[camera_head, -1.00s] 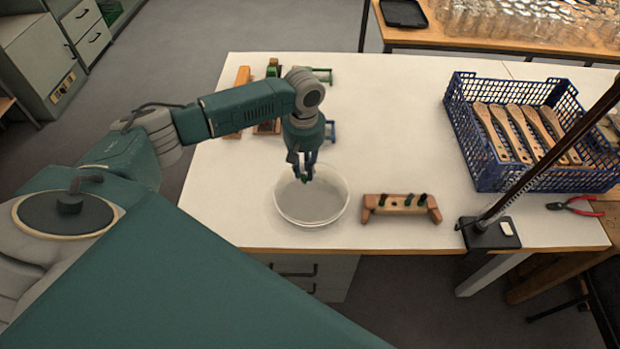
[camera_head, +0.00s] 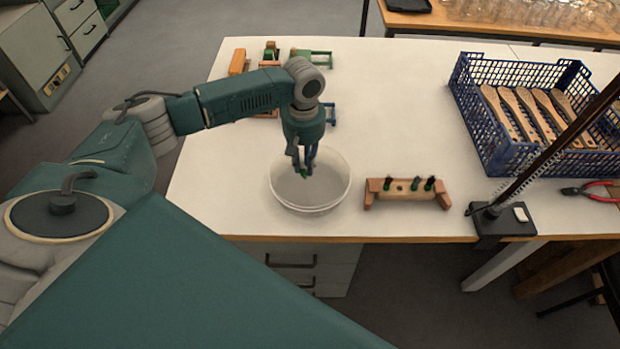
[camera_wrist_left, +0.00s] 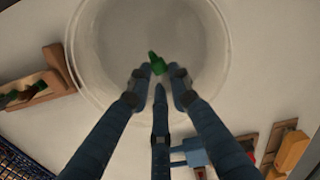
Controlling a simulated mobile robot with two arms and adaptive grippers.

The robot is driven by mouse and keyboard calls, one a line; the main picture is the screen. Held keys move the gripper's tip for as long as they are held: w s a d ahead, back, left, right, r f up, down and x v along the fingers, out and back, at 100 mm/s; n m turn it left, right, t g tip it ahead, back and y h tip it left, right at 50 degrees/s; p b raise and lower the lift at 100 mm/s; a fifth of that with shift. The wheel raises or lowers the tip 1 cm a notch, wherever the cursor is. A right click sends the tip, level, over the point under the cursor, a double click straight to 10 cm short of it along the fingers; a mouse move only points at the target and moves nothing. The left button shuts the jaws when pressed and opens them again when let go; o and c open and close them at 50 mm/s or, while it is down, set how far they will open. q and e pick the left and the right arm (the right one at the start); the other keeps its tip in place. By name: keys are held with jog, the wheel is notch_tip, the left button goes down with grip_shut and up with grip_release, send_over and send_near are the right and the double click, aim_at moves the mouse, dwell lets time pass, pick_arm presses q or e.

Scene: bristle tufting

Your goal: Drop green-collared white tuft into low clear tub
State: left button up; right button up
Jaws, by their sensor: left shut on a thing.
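The low clear tub (camera_head: 310,205) stands near the front edge of the white table, and its round rim (camera_wrist_left: 222,70) shows in the left wrist view. My left gripper (camera_head: 304,172) points down over the tub's opening. It is shut on the green-collared tuft (camera_wrist_left: 156,62), whose green part shows between the fingertips; it is a small green spot in the head view (camera_head: 305,173). The white bristles cannot be made out against the pale tub. My right gripper is not in view.
A wooden block (camera_head: 408,190) with several dark and green pieces stands right of the tub. A blue crate (camera_head: 495,150) holds wooden brush handles. A black-based stand (camera_head: 500,222) is at the front right. Wooden and green fixtures (camera_head: 268,55) sit behind my arm.

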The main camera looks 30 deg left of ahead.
pick_arm(q)
jog(key=o, duration=0.8)
jog(key=shift+o, duration=0.2)
notch_tip(320, 180, up, 12)
